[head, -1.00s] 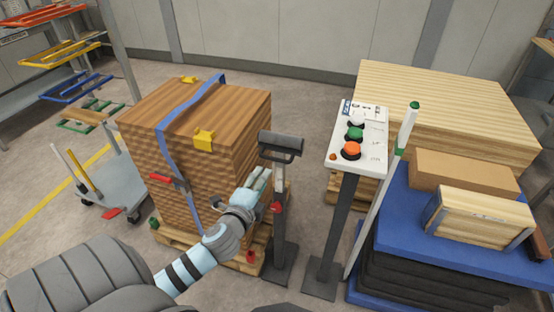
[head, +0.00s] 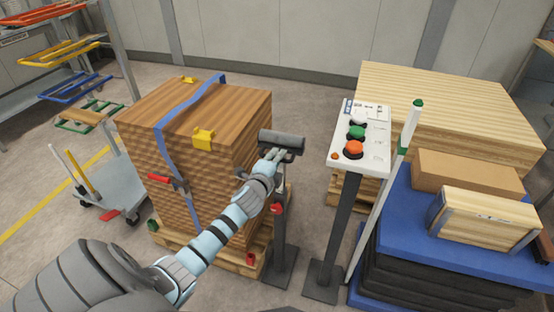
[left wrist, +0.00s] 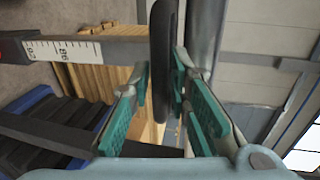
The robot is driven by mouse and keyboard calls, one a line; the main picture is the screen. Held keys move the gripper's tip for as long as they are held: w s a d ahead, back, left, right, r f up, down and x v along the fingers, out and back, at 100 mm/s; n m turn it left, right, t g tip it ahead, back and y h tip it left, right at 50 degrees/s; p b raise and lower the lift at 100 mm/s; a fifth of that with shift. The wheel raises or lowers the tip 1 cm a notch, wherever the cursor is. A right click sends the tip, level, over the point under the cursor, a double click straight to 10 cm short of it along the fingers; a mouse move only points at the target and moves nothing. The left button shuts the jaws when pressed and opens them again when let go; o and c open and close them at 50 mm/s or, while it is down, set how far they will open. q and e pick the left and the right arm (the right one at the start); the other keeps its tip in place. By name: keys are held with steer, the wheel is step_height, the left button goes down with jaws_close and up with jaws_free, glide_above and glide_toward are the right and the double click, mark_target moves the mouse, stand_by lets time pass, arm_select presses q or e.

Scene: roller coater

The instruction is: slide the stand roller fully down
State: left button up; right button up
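The stand roller (head: 281,139) is a dark grey cylinder lying level at the top of a slim upright post (head: 279,232) with a red knob (head: 277,208). My left gripper (head: 273,156) is at the roller's underside and near side, its fingertips overlapping the roller's bracket. In the left wrist view the dark roller (left wrist: 166,55) runs between the teal-padded fingers (left wrist: 160,88). The fingers are apart, with a gap on the left side of the roller; I cannot tell whether the right finger touches it. My right gripper is out of view.
A strapped wood stack (head: 200,150) on a pallet stands just left of the post. A control panel (head: 357,140) with coloured buttons stands close on the right. Beyond it are a blue-topped stack (head: 400,235) and boards (head: 440,90). A trolley (head: 110,190) is at left.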

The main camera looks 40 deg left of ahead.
arm_select(q)
jaws_close()
step_height(320, 180, down, 13)
steer(key=b, duration=1)
steer(key=shift+s+r, duration=0.15)
steer(key=shift+o, duration=1.7)
jaws_free()
steer(key=shift+o, duration=0.9)
